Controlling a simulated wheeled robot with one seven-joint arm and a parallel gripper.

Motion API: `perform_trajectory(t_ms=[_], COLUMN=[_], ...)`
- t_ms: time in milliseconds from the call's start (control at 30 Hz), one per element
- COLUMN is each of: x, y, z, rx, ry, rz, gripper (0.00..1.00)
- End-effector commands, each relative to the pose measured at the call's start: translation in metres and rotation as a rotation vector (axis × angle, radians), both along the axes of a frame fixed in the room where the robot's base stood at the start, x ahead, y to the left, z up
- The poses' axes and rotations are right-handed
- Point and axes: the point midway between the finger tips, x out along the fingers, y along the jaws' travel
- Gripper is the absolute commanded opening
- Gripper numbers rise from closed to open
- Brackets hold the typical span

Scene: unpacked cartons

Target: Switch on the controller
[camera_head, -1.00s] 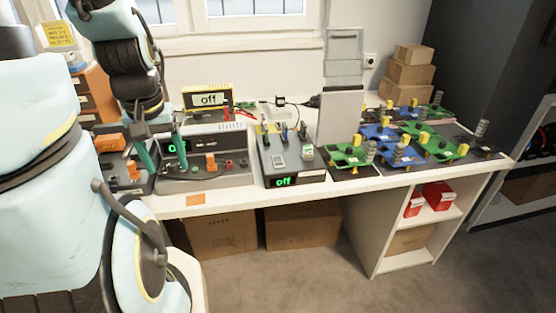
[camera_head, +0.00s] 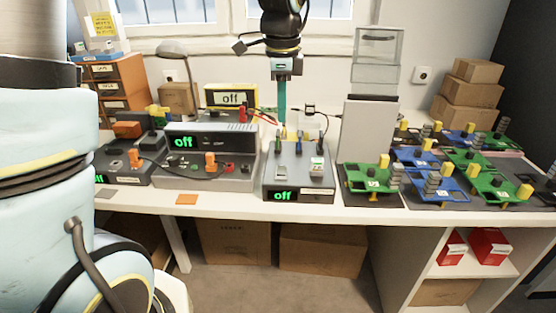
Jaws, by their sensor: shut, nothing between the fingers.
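Several boxes on the bench have displays, and I cannot read which one is labelled the controller. The grey box (camera_head: 298,181) at the bench middle shows green "off" on its front, with a pale label beside it. Small levers or plugs stand at its back, and two small switch-like parts sit on its top. My gripper (camera_head: 282,120) has teal fingers pointing down, shut and empty, over the back of this box. Whether the fingertips touch anything is unclear. The wide grey unit (camera_head: 240,175) to its left also reads "off" and carries an orange part.
A dark box (camera_head: 128,170) is at left. Green and blue boards (camera_head: 372,178) with yellow parts fill the right side. A white panel (camera_head: 368,125) stands behind the boards. The bench's front strip is mostly clear.

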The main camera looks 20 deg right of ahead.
Motion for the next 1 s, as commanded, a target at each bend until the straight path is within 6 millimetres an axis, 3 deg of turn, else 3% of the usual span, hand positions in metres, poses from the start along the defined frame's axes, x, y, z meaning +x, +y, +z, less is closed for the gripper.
perform_trajectory(t_ms=[467,1000], x=[0.0,0.01], y=[-0.002,-0.007], z=[-0.006,-0.105], rx=[0.002,0.004], ry=[0.0,0.003], rz=[-0.014,-0.013], gripper=[0.0,0.0])
